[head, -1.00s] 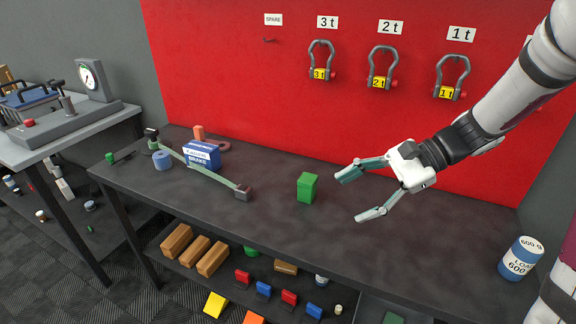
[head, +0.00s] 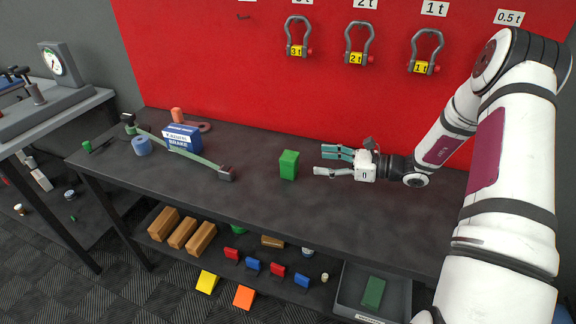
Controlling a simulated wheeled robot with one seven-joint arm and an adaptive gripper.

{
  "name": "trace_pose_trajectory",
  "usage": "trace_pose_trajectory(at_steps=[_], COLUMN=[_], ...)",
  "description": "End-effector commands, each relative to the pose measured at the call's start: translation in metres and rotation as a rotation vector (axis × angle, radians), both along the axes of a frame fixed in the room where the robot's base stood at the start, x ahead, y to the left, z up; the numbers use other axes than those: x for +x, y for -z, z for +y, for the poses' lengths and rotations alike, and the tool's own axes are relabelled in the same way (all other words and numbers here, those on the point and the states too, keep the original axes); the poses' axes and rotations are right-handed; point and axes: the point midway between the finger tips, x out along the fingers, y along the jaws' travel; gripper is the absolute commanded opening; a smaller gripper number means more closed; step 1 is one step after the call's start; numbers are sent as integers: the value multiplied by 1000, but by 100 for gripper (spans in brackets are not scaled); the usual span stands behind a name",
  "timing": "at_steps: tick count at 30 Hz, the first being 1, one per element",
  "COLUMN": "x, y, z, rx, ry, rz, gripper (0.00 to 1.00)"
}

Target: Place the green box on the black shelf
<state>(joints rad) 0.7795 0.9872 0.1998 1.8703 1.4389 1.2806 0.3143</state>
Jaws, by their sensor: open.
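The green box (head: 289,165) stands upright on the dark workbench top (head: 240,198), near the middle of the picture. My gripper (head: 319,162) is open and empty just to the right of the green box. Its two fingers point left toward the box, with a small gap between them and it. The black shelf (head: 214,263) is most likely the dark lower level under the bench top; it holds wooden blocks and small coloured pieces.
A blue brake box (head: 182,137), a blue roll (head: 141,146) and a long green bar (head: 190,154) lie on the bench's left part. Below, a grey tray (head: 400,300) holds a green piece (head: 373,292). Shackles (head: 358,43) hang on the red wall.

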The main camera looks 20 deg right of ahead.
Motion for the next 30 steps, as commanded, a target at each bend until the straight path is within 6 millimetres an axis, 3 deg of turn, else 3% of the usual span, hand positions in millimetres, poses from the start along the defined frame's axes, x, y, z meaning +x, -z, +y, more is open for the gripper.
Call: trace_pose_trajectory(at_steps=[4, 14, 24, 30], x=[15, 28, 52, 55], y=[4, 6, 10, 11], z=[22, 40, 76, 79], rx=[-1, -1, 0, -1], ry=[-4, -2, -3, -2], rz=[-1, 0, 0, 0], gripper=[65, 65, 65, 65])
